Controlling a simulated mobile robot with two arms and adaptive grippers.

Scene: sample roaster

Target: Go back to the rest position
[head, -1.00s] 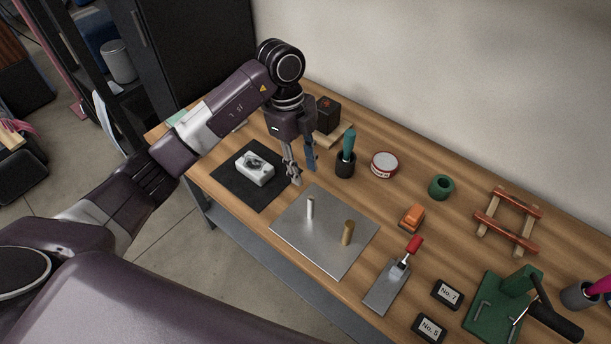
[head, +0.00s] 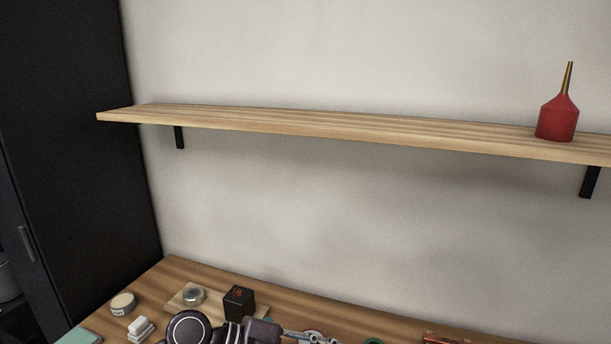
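My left gripper (head: 312,337) shows at the bottom edge of the head view, over the back part of the wooden workbench (head: 215,274). Its wrist lies to the left and its fingers point right. The lower part is cut off by the frame, and I cannot tell whether the fingers are open or shut. My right gripper is not in view.
A wooden wall shelf (head: 330,122) spans the view, with a red oil can (head: 557,118) at its right. A black box (head: 239,302), a round tin (head: 123,303) and a white block stack (head: 140,328) stand near my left wrist. A black cabinet (head: 75,130) is at left.

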